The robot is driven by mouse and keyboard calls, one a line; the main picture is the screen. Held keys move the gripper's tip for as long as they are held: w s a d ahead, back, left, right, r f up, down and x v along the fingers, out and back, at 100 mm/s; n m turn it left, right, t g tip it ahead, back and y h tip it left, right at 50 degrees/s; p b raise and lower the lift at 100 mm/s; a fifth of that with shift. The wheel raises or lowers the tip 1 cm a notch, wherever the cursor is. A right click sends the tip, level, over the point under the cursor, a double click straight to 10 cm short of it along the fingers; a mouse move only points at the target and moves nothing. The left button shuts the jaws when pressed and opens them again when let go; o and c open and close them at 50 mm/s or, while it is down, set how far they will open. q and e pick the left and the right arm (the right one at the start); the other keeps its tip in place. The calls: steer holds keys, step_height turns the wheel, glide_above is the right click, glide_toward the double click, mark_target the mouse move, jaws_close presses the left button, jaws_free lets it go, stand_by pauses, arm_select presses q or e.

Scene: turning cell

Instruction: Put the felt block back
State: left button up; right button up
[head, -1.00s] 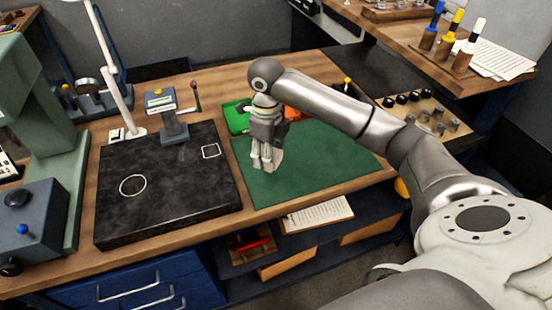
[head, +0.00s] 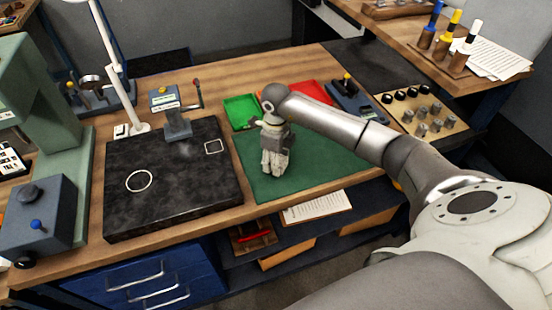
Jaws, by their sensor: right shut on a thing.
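My right gripper (head: 273,168) points down over the green mat (head: 318,165), near its left side. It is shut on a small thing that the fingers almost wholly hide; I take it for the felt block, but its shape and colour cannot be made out. I cannot tell whether it touches the mat. My left gripper is not in view.
A green tray (head: 241,110) and a red tray (head: 312,93) stand behind the mat, partly behind my right arm. A grey stand (head: 177,122) with a display rises at the plate's back edge. A board of several metal parts (head: 430,120) lies at the right.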

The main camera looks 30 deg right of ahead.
steer(key=o, duration=0.5)
steer(key=shift+f, duration=0.15)
steer(key=o, duration=0.5)
steer(key=shift+r, duration=0.3)
steer(key=shift+r+b, duration=2.05)
steer(key=shift+r, duration=3.85)
steer(key=shift+s+f, duration=0.1)
